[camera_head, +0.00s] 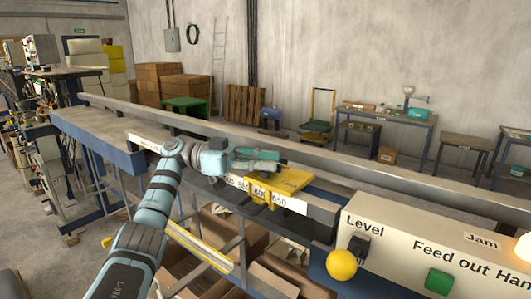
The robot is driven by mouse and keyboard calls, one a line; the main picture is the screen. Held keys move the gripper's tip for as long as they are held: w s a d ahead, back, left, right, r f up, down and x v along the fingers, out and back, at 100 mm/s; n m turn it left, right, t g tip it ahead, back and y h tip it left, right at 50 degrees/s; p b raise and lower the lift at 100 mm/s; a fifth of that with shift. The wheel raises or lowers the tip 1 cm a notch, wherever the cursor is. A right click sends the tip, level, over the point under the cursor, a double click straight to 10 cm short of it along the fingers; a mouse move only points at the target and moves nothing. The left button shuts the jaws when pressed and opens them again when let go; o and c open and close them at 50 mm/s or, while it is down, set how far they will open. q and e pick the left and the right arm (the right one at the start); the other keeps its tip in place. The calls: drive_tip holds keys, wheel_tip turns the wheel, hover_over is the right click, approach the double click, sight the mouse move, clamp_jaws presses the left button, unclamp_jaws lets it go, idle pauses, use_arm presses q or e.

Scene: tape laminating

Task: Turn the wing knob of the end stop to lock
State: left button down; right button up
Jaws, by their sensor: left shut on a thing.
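The end stop (290,181) is a yellow block that sits on the rail with the printed number scale (232,182), right of the middle of the head view. My left gripper (270,163) reaches in from the left and lies over the left, back part of the end stop. It is shut on the wing knob, which is mostly hidden by the fingers, so I cannot tell how far it is turned. My right gripper is not in view.
A cream control panel (430,255) with a yellow knob (342,264) and a green button (439,281) stands at the lower right. A long grey rail (400,188) runs behind the end stop. Cardboard boxes (205,285) lie below the rail.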

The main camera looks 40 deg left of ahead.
use_arm(q)
drive_tip(key=shift+f+g, duration=0.1)
drive_tip(key=shift+g, duration=0.2)
drive_tip(key=c, duration=1.6)
unclamp_jaws()
drive_tip(key=shift+c, duration=0.2)
drive_tip(key=shift+s, duration=0.1)
wheel_tip(320, 180, up, 10)
drive_tip(key=shift+d+r, duration=0.1)
drive_tip(key=shift+d, duration=0.05)
